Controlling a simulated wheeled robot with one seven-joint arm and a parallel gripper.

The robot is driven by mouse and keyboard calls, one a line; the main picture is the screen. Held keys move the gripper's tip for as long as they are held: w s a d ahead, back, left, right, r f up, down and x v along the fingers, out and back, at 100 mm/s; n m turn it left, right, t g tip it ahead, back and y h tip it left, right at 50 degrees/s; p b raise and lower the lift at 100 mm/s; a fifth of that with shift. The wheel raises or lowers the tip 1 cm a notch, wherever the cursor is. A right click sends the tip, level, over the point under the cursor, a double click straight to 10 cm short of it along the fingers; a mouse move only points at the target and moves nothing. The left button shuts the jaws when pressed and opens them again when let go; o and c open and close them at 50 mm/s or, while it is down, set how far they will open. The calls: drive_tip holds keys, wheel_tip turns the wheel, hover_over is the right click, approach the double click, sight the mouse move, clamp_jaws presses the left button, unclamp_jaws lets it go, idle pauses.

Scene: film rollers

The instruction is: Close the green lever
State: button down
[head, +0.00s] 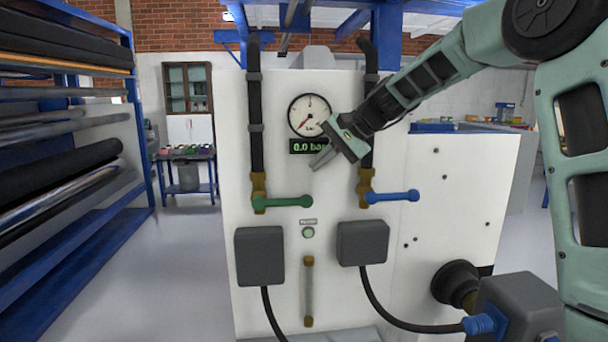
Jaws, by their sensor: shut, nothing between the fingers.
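The green lever (283,202) sits on a brass valve (258,191) at the foot of the left black pipe on the white panel. It lies level and points to the right, across the line of its pipe. My gripper (322,160) is shut and empty, above and to the right of the green lever and apart from it in the picture. It points down and left, just below the gauge (310,115) and partly over the "0.0 bar" display (308,146).
A blue lever (391,196) on the right pipe also points right, below my gripper. Two grey boxes (259,255) with black cables are lower on the panel. A small round button (308,232) is between them. A roller rack (65,150) stands at left, with clear floor beside it.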

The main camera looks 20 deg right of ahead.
drive_tip(key=shift+d+f+v, duration=0.15)
drive_tip(key=shift+v, duration=0.9)
drive_tip(key=shift+d+f+v, duration=0.15)
drive_tip(key=shift+v, duration=0.95)
drive_tip(key=shift+s, duration=0.1)
drive_tip(key=s+a+f+n+g+h, duration=0.1)
drive_tip(key=s+a+f+n+g, duration=0.1)
drive_tip(key=s+a+f, duration=0.4)
drive_tip(key=s+a+f+n+g, duration=0.1)
drive_tip(key=s+a+n, duration=0.2)
drive_tip(key=a, duration=0.4)
drive_tip(key=s+a+f+n+g+h, duration=0.1)
drive_tip(key=s+a+f+n+g, duration=0.1)
drive_tip(key=s+a+f, duration=0.4)
drive_tip(key=s+a+f+n+h, duration=0.1)
drive_tip(key=s+f+n, duration=0.1)
drive_tip(key=s, duration=0.5)
drive_tip(key=s+a+f+n+h, duration=0.1)
drive_tip(key=s+f+n+h, duration=0.1)
drive_tip(key=s, duration=0.5)
drive_tip(key=s+a+f+n+g+h, duration=0.1)
drive_tip(key=s+f+n, duration=0.3)
drive_tip(key=s+n, duration=0.2)
drive_tip(key=shift+s+a, duration=0.4)
drive_tip(key=shift+s, duration=0.3)
drive_tip(key=shift+f, duration=0.1)
